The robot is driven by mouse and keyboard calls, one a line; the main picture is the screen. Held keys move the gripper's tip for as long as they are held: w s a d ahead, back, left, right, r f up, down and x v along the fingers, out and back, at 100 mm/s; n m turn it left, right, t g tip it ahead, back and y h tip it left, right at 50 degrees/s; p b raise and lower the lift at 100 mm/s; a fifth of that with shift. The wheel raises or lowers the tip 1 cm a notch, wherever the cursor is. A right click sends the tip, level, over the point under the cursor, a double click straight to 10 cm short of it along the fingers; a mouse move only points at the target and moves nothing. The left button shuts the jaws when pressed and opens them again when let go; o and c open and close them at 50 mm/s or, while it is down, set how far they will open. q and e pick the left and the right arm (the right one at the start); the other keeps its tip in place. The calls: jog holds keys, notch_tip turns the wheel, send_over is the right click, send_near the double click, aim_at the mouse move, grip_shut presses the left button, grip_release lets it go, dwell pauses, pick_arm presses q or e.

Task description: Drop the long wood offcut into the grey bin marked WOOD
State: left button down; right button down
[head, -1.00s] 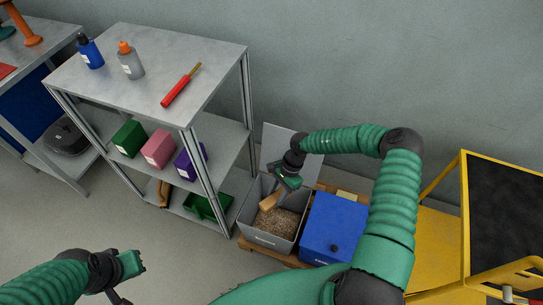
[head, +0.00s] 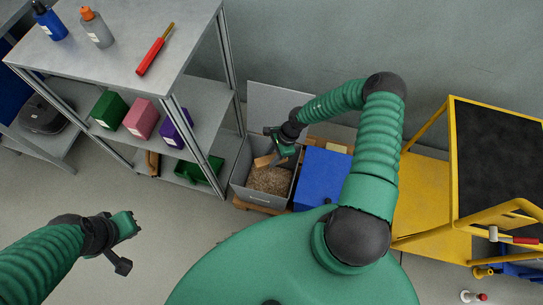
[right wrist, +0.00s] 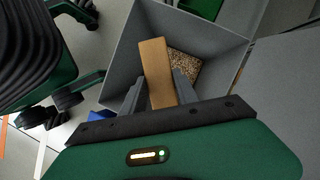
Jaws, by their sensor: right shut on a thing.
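My right gripper (head: 277,158) is shut on the long wood offcut (head: 262,161), a light brown bar. It holds it over the open grey bin (head: 256,197). In the right wrist view the offcut (right wrist: 154,66) sits between the two grey fingers (right wrist: 158,88), in front of the bin's opening, and the bin's rim (right wrist: 200,22) surrounds it. Brown chips (right wrist: 186,66) lie in the bin.
The grey lid (head: 283,108) stands raised behind the bin. A blue-lidded bin (head: 323,176) stands close on the right. A grey shelf unit (head: 150,45) with bottles and coloured boxes stands left. A yellow cart (head: 420,195) is at the right. The floor in front is clear.

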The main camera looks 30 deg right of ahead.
jog(key=c, duration=1.3)
grip_release()
jog(key=o, duration=0.4)
jog(key=shift+a+r, duration=0.1)
jog(key=shift+o, duration=0.2)
jog(key=p+v, duration=0.4)
jog(key=v, duration=1.2)
jog(key=shift+d+r+p, duration=0.2)
jog(key=shift+r+p, duration=0.15)
jog(key=shift+p, duration=0.05)
